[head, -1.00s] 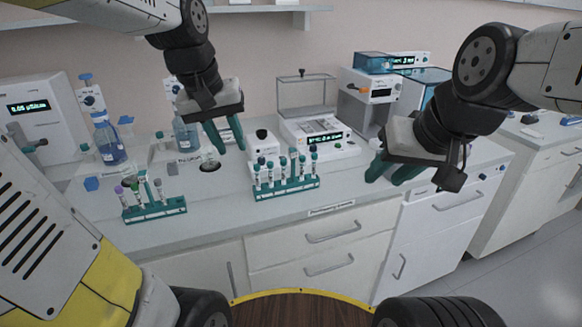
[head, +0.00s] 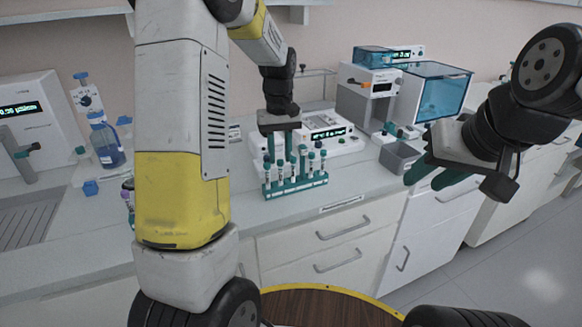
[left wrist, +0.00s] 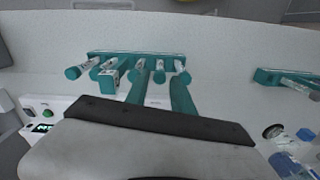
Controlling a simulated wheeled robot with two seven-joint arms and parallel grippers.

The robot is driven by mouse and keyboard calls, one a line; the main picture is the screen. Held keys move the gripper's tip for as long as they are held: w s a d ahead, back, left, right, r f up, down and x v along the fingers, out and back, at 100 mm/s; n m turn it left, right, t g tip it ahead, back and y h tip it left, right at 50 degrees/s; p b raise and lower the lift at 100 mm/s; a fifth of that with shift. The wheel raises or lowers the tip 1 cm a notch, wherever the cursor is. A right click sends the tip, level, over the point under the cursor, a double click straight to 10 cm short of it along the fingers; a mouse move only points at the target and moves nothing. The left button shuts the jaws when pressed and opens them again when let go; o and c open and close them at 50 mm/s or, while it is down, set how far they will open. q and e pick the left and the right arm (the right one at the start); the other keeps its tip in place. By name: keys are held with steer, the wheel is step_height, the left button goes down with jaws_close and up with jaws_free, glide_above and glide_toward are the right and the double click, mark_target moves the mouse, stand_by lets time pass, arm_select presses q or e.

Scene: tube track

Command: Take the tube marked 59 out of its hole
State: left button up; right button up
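A teal rack (head: 296,187) on the counter holds several upright tubes with dark teal caps. The labels are too small to read, so I cannot tell which tube is marked 59. My left gripper (head: 281,157) is pointing down over the rack's left part, with its fingers apart near the tube tops. In the left wrist view, the left gripper (left wrist: 160,98) is open with a teal-capped tube (left wrist: 159,74) seen between and beyond its fingers, and the rack (left wrist: 125,54) behind. My right gripper (head: 430,178) is open and empty, right of the rack.
A balance (head: 325,137) stands close behind the rack. A grey bin (head: 400,158) is to its right. A blue bottle (head: 106,143) stands at the left. A second tube holder, mostly hidden by my left arm, shows in the left wrist view (left wrist: 285,78). Counter in front of the rack is clear.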

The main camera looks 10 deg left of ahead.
mark_target(280, 161)
arm_select(q)
steer(key=shift+f, duration=1.6)
steer(key=shift+c, duration=0.4)
jaws_close()
steer(key=shift+r, duration=0.1)
step_height(280, 161, up, 10)
steer(key=shift+f, duration=0.1)
